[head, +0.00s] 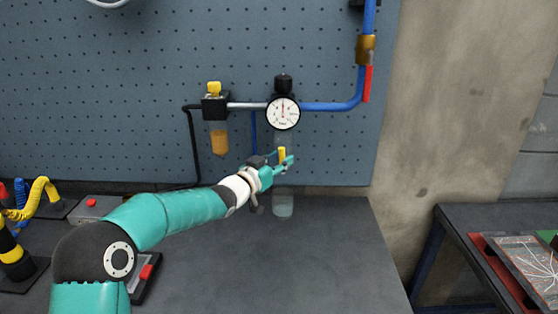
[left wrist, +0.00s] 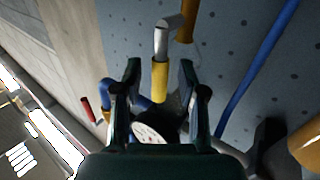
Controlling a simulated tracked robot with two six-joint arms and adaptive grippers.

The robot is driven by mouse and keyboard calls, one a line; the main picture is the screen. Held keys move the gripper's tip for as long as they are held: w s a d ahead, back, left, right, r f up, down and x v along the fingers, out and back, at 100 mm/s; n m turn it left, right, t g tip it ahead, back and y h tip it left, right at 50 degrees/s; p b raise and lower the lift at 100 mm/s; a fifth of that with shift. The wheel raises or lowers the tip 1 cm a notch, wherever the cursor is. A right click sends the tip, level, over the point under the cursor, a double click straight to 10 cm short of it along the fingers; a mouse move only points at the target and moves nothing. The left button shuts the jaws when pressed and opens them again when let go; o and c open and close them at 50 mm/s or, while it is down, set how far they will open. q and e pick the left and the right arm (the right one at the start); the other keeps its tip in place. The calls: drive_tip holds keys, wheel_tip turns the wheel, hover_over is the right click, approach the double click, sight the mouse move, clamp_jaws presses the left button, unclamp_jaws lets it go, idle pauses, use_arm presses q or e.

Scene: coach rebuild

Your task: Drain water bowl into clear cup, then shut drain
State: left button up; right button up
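The clear water bowl (head: 282,138) hangs under the round gauge (head: 283,113) on the pegboard. It is faint and partly hidden by my gripper. The yellow drain handle (head: 282,154) shows just below it. The clear cup (head: 283,206) stands upright on the table beneath. My left gripper (head: 284,163) is at the drain handle. In the left wrist view its two fingers (left wrist: 160,88) are apart, with the yellow handle (left wrist: 160,76) between them and a gap on each side. My right gripper is not in view.
An oiler with an amber bowl (head: 218,139) hangs left of the gauge. A blue pipe (head: 335,106) with a red lever (head: 367,83) runs to the right. The table's front right (head: 310,265) is clear. A second bench (head: 450,215) stands at right.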

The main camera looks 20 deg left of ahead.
use_arm(q)
clamp_jaws()
